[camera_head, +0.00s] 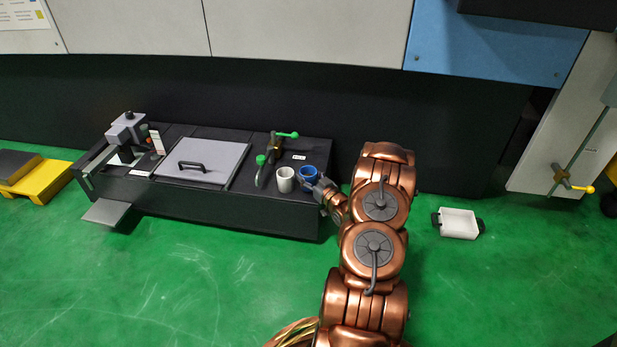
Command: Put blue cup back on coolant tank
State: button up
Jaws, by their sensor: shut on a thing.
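The blue cup (308,173) is at the right end of the dark coolant tank (210,205). My gripper (315,180) is shut on the blue cup from its right side, and my arm partly hides the area behind it. The cup looks upright, at or just above the tank top; I cannot tell whether its base touches the surface. A white cup (285,180) stands on the tank just left of the blue cup, very close to it.
A valve with green handles (276,146) stands behind the cups. A grey lid (203,160) with a black handle covers the tank's middle. A white tray (458,223) lies on the green floor at right. A yellow step (44,182) is at left.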

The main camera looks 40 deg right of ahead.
jog(key=o, duration=1.3)
jog(key=shift+f, duration=0.1)
